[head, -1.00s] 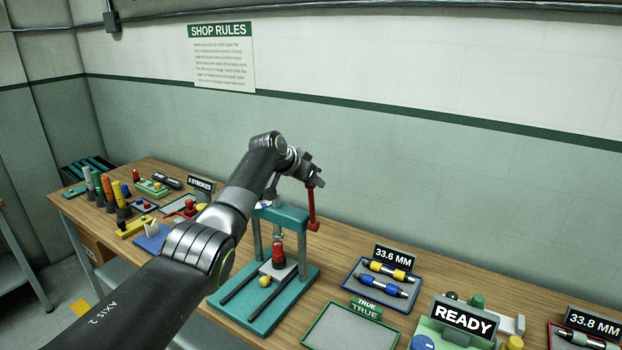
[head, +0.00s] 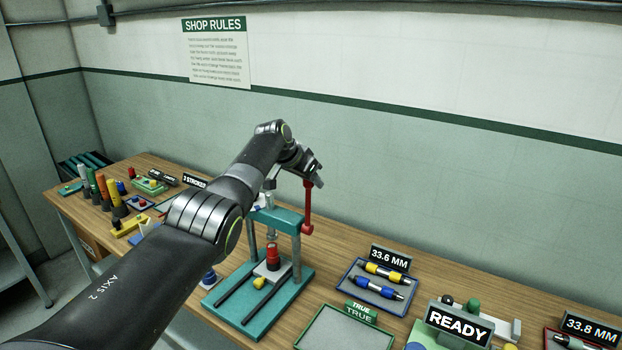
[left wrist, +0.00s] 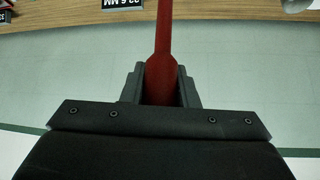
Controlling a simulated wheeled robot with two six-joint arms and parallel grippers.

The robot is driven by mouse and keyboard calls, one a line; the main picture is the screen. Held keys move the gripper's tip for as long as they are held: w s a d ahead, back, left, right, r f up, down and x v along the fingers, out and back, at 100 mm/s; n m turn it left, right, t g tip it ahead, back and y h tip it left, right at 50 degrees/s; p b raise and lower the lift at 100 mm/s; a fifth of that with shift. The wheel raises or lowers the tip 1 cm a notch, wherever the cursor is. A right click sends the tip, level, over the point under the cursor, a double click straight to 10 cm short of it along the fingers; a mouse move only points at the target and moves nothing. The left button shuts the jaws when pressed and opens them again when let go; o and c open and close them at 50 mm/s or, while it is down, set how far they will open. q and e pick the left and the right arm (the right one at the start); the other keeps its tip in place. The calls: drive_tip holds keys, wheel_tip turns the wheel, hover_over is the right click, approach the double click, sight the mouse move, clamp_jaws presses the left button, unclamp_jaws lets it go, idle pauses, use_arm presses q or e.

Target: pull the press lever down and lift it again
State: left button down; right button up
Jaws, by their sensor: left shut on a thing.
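The teal press (head: 262,290) stands on the workbench with a red-topped part (head: 272,252) on its plate. Its red press lever (head: 307,207) stands nearly upright beside the right post, with a thicker red end at the bottom. My left gripper (head: 317,178) is at the lever's upper end. In the left wrist view the two dark fingers (left wrist: 161,88) are shut on the red lever (left wrist: 163,35), one on each side. My forearm hides part of the bench left of the press. My right gripper is not in view.
Right of the press are a green-framed tray (head: 345,330), a blue tray with yellow and blue pens (head: 366,292) and a READY sign (head: 459,325). Several coloured tubes and blocks stand at the bench's left end. The wall (head: 420,180) is behind.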

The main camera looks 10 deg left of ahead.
use_arm(q)
drive_tip(key=c, duration=1.1)
unclamp_jaws()
drive_tip(key=shift+w+d, duration=0.1)
drive_tip(key=shift+r, duration=0.1)
drive_tip(key=shift+b+v, duration=0.55)
drive_tip(key=shift+v, duration=0.3)
drive_tip(key=shift+b+v, duration=3.15)
drive_tip(key=shift+v, duration=4.65)
